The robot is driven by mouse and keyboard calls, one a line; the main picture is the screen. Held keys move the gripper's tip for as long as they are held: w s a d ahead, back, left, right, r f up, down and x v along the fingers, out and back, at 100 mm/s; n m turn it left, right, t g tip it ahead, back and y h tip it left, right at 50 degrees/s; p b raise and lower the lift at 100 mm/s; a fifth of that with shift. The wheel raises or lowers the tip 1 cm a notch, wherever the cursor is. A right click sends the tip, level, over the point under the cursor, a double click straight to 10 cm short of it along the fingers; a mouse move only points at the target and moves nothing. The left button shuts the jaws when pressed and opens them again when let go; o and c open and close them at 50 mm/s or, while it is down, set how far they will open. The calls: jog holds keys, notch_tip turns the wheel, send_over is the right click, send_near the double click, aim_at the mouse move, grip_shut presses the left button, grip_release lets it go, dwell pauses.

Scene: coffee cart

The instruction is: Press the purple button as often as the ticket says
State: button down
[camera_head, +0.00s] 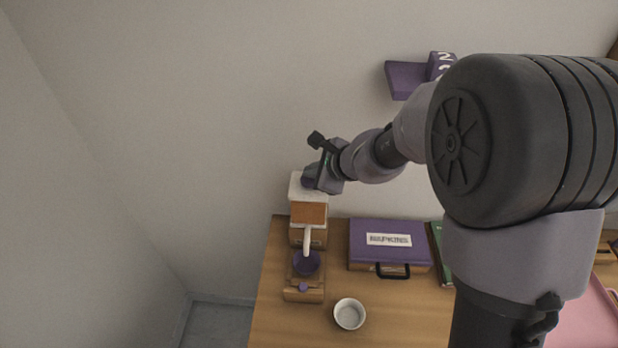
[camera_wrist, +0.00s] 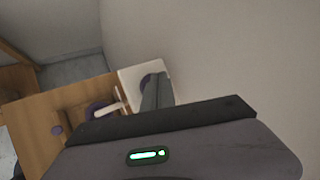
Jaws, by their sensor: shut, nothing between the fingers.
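The coffee machine (camera_head: 306,233) stands at the left end of the wooden counter, with a white top, a brown panel, a white spout and a purple bowl-like part (camera_head: 306,263). A small purple round knob or button (camera_head: 303,287) sits low on its front and also shows in the wrist view (camera_wrist: 57,131). Another dark purple round part (camera_wrist: 148,79) is on the white top. My gripper (camera_head: 315,185) is shut and empty at that top part, partly covering it; I cannot tell whether they touch. No readable ticket is in view.
A purple case labelled NAPKINS (camera_head: 385,241) and a white cup (camera_head: 349,314) are on the counter (camera_head: 275,325). A purple wall shelf (camera_head: 402,80) holds a purple block with white numerals (camera_head: 440,65), partly hidden by my arm. A pink surface (camera_head: 592,318) lies at right.

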aim_at(312, 180)
jog(key=shift+f+b, duration=0.5)
dwell(0.3)
dwell(0.4)
jog(key=shift+r+p, duration=1)
jog(key=shift+r, duration=0.25)
notch_tip(312, 180, up, 5)
jog(key=p, duration=0.4)
jog(key=shift+r, duration=0.1)
dwell(1.7)
